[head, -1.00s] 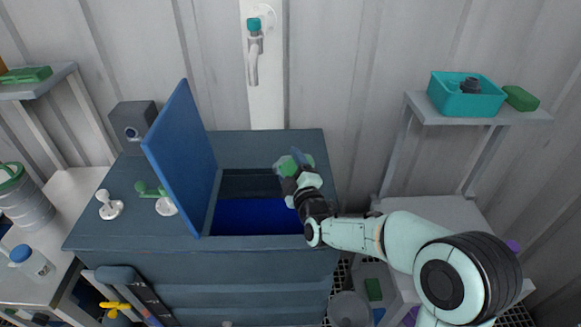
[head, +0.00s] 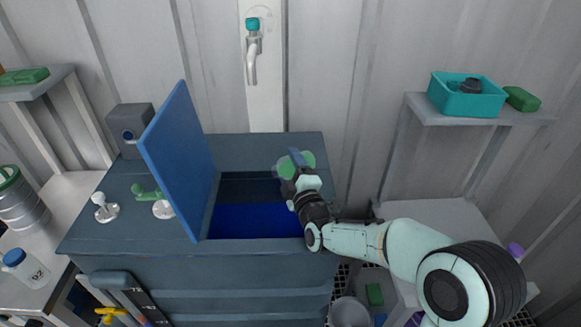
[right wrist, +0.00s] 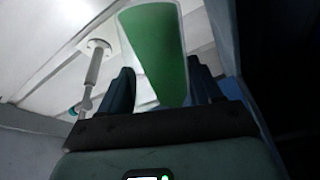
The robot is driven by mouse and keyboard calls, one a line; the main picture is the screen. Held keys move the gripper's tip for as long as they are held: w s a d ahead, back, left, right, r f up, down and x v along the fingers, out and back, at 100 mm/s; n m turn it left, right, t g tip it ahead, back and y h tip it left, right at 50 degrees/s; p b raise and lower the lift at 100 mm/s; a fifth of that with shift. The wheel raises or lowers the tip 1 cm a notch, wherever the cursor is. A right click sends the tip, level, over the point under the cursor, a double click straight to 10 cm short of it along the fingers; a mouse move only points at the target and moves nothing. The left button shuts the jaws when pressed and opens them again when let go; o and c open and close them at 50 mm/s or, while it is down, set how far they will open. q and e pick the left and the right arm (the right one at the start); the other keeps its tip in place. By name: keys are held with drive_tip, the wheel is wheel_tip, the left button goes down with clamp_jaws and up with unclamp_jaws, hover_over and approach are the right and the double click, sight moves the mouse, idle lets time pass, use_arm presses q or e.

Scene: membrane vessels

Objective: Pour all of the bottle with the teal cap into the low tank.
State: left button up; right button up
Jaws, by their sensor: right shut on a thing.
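My right gripper (head: 298,176) is shut on a clear vessel with green inside (right wrist: 158,50), held over the right side of the low tank's opening. The vessel also shows as a green, partly hidden shape in the head view (head: 285,169). In the right wrist view it stands between the two dark fingers and looks tilted. Its cap and mouth cannot be made out, and no stream is visible. The low tank (head: 200,262) is a dark blue chest with a square opening and deep blue inside. My left gripper is not in view.
The tank's blue lid (head: 178,160) stands raised left of the opening. White and green fittings (head: 106,208) sit on the tank's left top. A teal bin (head: 467,97) is on the right shelf, and a blue-capped bottle (head: 28,268) is at left.

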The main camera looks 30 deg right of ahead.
drive_tip(key=shift+a, duration=0.15)
drive_tip(key=shift+s+a+r+n+t+b, duration=0.1)
drive_tip(key=shift+a+r+n+t+b, duration=0.15)
drive_tip(key=shift+a+n, duration=0.25)
drive_tip(key=shift+s+a+r+n+t+b, duration=0.15)
drive_tip(key=shift+a+r+n+b, duration=0.15)
drive_tip(key=shift+n, duration=0.3)
drive_tip(key=shift+w, duration=0.1)
drive_tip(key=shift+a+r+n+t+b, duration=0.1)
drive_tip(key=shift+r+n+t+b, duration=0.05)
drive_tip(key=shift+n+t+b, duration=0.35)
drive_tip(key=shift+r+n+y, duration=0.25)
drive_tip(key=shift+n+y, duration=0.05)
drive_tip(key=shift+n, duration=0.3)
